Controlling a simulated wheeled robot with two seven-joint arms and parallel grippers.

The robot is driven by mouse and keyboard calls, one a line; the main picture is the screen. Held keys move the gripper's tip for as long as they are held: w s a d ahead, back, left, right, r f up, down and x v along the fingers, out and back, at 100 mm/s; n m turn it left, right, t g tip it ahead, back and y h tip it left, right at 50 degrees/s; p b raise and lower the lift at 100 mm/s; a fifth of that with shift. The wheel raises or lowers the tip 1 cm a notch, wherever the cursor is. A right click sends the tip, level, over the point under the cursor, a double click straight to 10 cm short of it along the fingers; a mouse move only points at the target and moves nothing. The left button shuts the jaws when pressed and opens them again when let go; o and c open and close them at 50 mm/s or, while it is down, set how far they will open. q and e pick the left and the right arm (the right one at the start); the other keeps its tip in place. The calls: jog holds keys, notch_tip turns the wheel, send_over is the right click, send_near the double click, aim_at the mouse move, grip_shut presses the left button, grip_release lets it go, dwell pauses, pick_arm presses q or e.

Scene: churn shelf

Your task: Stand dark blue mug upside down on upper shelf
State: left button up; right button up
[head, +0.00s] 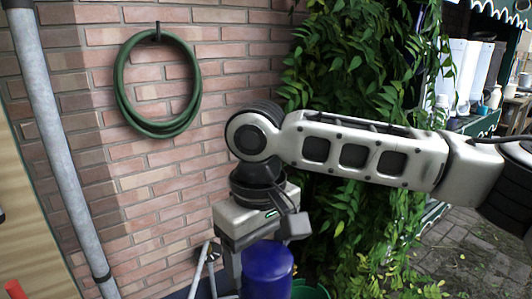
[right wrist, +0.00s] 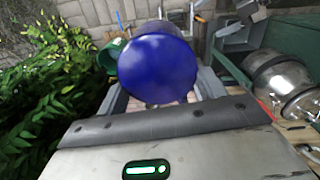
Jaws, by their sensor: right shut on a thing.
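The dark blue mug (head: 267,272) is at the bottom centre of the head view, below my right gripper (head: 240,268). In the right wrist view the mug (right wrist: 157,68) sits between the two grey fingers, and my right gripper (right wrist: 160,92) is shut on it. A closed, smooth blue round face points toward the wrist camera, so the base seems to be up and the mouth down. Its lower part and handle are hidden. I cannot make out the upper shelf clearly. My left gripper is not in view.
A green container (right wrist: 110,55) stands beyond the mug. A shiny metal vessel (right wrist: 280,82) lies at the right of the wrist view. Leafy climbing plants (head: 345,65), a brick wall with a green hose (head: 122,85) and a grey pipe (head: 60,150) are around.

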jog(key=s+d+f+m, duration=0.1)
jog(key=d+f+m, duration=0.3)
jog(key=d, duration=0.6)
jog(key=s+d+f+m, duration=0.1)
jog(key=d+f+m, duration=0.3)
jog(key=d, duration=0.7)
notch_tip(320, 180, down, 2)
jog(key=shift+m, duration=0.3)
